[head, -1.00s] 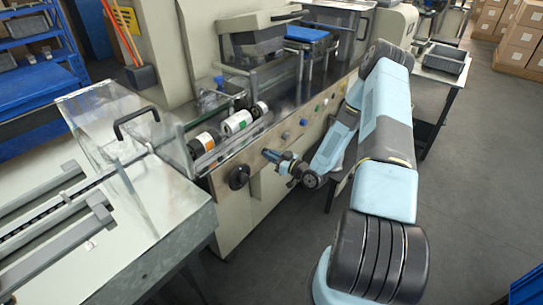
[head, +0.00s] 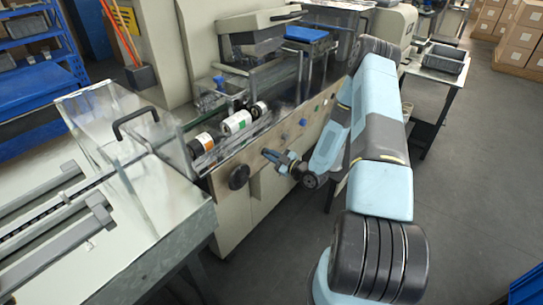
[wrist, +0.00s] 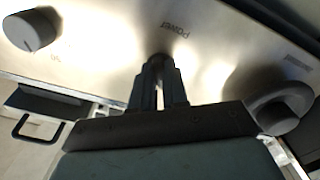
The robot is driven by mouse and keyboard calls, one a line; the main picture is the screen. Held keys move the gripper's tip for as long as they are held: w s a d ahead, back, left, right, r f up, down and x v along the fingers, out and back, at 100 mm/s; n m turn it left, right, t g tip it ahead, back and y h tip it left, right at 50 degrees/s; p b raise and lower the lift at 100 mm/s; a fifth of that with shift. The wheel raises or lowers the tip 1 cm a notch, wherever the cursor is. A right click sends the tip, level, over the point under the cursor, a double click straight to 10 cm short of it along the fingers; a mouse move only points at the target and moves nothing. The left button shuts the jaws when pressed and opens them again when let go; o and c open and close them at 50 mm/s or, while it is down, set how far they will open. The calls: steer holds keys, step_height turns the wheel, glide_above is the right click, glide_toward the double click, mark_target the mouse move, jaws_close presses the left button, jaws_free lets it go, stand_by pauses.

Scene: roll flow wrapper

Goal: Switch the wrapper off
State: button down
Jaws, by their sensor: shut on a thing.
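My gripper (wrist: 161,66) is shut at the wrapper's steel front panel (wrist: 110,50), right below the upside-down word "power" (wrist: 175,30) in the wrist view. Its fingers are closed on a small dark part, which looks like the power switch; they hide nearly all of it, and its setting cannot be read. In the head view my gripper (head: 269,155) reaches the front panel of the wrapper (head: 262,145), right of a round black knob (head: 238,176).
A grey dial (wrist: 30,32) and a rounded grey knob (wrist: 281,106) flank my gripper in the wrist view. A blue button (head: 303,122) is farther along the panel. A clear guard with a black handle (head: 137,118) stands at left. Open floor lies at right.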

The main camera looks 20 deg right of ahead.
steer(key=shift+d+f, duration=0.1)
steer(key=shift+d, duration=0.1)
steer(key=c, duration=1.4)
jaws_free()
steer(key=shift+o, duration=1.3)
steer(key=shift+a, duration=0.15)
steer(key=v, duration=1.3)
steer(key=shift+s+d, duration=0.3)
